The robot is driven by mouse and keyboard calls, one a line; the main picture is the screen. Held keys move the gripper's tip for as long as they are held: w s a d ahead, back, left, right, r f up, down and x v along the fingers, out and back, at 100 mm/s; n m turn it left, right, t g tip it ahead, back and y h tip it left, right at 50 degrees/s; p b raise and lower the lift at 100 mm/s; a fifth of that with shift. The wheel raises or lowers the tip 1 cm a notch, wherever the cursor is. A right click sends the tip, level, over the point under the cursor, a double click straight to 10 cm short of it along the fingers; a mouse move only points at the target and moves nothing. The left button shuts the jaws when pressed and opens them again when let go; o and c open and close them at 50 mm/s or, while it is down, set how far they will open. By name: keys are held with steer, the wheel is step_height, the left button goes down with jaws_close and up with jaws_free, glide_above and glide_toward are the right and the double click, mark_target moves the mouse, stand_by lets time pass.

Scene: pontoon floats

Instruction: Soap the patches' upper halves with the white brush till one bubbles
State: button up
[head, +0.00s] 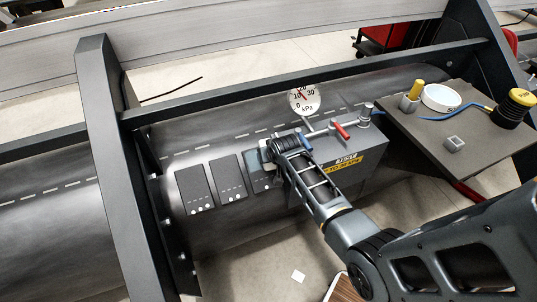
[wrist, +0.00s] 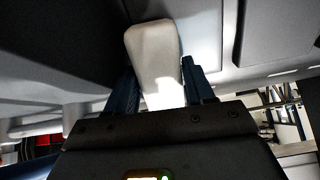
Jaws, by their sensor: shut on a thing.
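My gripper (head: 272,151) is shut on the white brush (wrist: 153,50). In the wrist view the pale brush block stands out between the two blue fingers (wrist: 160,88). In the head view the brush head (head: 266,150) is at the top of the third patch (head: 260,178); I cannot tell whether it touches. That patch looks bluer than the dark left patch (head: 194,190) and the dark middle patch (head: 229,178). Each of these two has a dashed line across it and white dots low down. My arm hides the third patch's right side. I see no clear bubbles.
The patches lie on a dark, curved float (head: 160,240) under a dark frame bar (head: 300,75). A pressure gauge (head: 304,99) and a red-handled valve (head: 340,131) stand close behind my gripper. A side table (head: 470,160) at right carries a white dish (head: 441,98) and a yellow-topped pot (head: 515,108).

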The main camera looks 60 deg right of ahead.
steer(key=shift+w+a, duration=0.65)
steer(key=shift+a, duration=0.35)
steer(key=shift+w+a, duration=0.7)
steer(key=shift+a, duration=0.25)
steer(key=shift+w+a, duration=0.65)
steer(key=shift+a, duration=0.35)
steer(key=shift+r, duration=0.1)
steer(key=p+v, duration=0.5)
steer(key=shift+s+a+r+p, duration=0.1)
steer(key=shift+s+r+p, duration=0.15)
steer(key=shift+r+p, duration=0.15)
